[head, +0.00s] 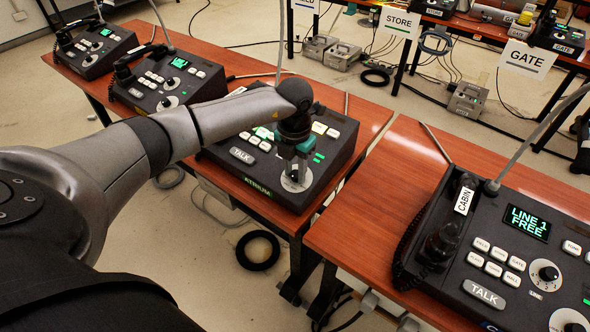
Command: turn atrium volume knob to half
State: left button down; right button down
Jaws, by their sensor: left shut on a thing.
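The atrium phone (331,160) is a dark console on the wooden table, with green "ATRIUM" lettering on its front edge and a white TALK key. My left gripper (296,174) points down over its volume knob at the front right and is shut on the knob. The white dial plate (299,182) shows around the fingers. The knob itself and its pointer are mostly hidden by the fingers, so I cannot read its setting. My left arm covers the upper left of the console. My right gripper is not in view.
The cabin phone (480,250) stands on the right table, its screen reading "LINE 1 FREE". Two more consoles (168,78) sit on the left table. A gap separates the tables. STORE (399,22) and GATE (527,59) signs hang at the back. Cables lie on the floor.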

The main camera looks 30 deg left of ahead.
pick_arm(q)
jog(key=shift+m, duration=0.6)
jog(key=c, duration=0.6)
grip_release()
jog(key=r, duration=0.5)
jog(key=r+p, duration=0.1)
jog(key=r, duration=0.4)
jog(key=r+p, duration=0.1)
jog(key=r, duration=0.4)
jog(key=shift+s+d+r, duration=0.15)
jog(key=shift+s+d, duration=0.15)
jog(key=shift+s, duration=0.1)
jog(key=shift+d, duration=0.1)
